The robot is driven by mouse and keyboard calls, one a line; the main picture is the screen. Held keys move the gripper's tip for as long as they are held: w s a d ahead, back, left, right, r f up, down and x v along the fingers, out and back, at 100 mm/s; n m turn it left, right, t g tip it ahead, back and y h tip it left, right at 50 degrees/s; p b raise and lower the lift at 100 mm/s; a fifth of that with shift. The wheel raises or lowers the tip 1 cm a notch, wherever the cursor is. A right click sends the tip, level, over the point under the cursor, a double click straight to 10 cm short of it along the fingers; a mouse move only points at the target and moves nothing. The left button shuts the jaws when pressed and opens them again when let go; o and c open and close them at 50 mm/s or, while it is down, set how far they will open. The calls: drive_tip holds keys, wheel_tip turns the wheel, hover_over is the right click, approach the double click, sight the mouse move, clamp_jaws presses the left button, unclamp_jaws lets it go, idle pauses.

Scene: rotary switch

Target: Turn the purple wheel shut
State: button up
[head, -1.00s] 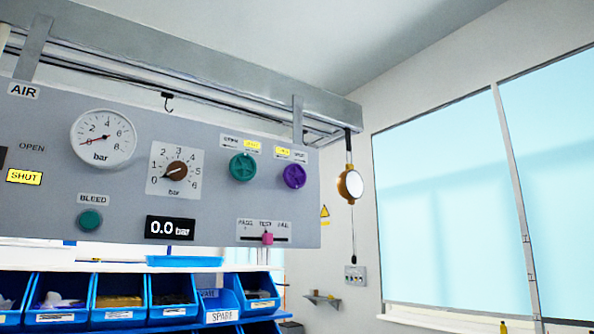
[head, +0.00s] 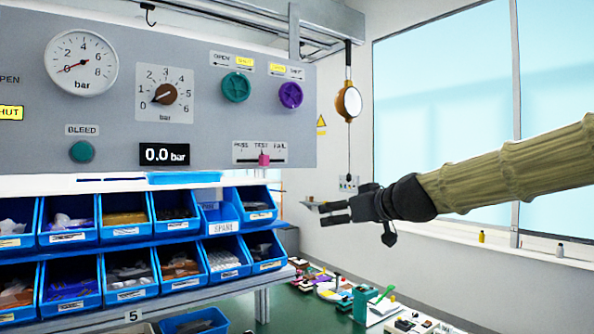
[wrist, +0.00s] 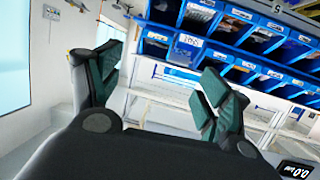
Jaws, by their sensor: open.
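The purple wheel (head: 290,95) is a round, ribbed knob at the right end of the grey panel in the head view. Above it are two small labels; the left one, OPEN, is yellow and the right one, SHUT, is pale. My gripper (head: 324,213) is open and empty, pointing left, below and to the right of the wheel and well apart from it. In the wrist view my open gripper (wrist: 160,65) has nothing between its dark green fingers. The purple wheel cannot be made out there.
A teal wheel (head: 236,87) sits left of the purple one. A pink slider (head: 263,160) is below, beside a 0.0 bar display (head: 164,154). A round lamp-like disc (head: 348,102) hangs right of the panel. Blue bins (head: 128,222) stand below.

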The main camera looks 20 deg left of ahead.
sight(293, 95)
drive_tip(key=s+a+r+n+y+p, duration=0.15)
drive_tip(key=s+r, duration=0.35)
drive_tip(key=r, duration=0.9)
drive_tip(key=s+a+r+n+y, duration=0.15)
drive_tip(key=s+r, duration=0.35)
drive_tip(key=r, duration=0.9)
drive_tip(key=shift+n+t+y, duration=0.3)
drive_tip(key=shift+n+y, duration=0.1)
drive_tip(key=p+x, duration=0.2)
drive_tip(key=x, duration=0.3)
drive_tip(key=p+x, duration=0.2)
drive_tip(key=x, duration=0.3)
drive_tip(key=shift+w+d+f, duration=0.1)
drive_tip(key=shift+w+d, duration=0.1)
drive_tip(key=shift+w, duration=0.1)
drive_tip(key=c, duration=1)
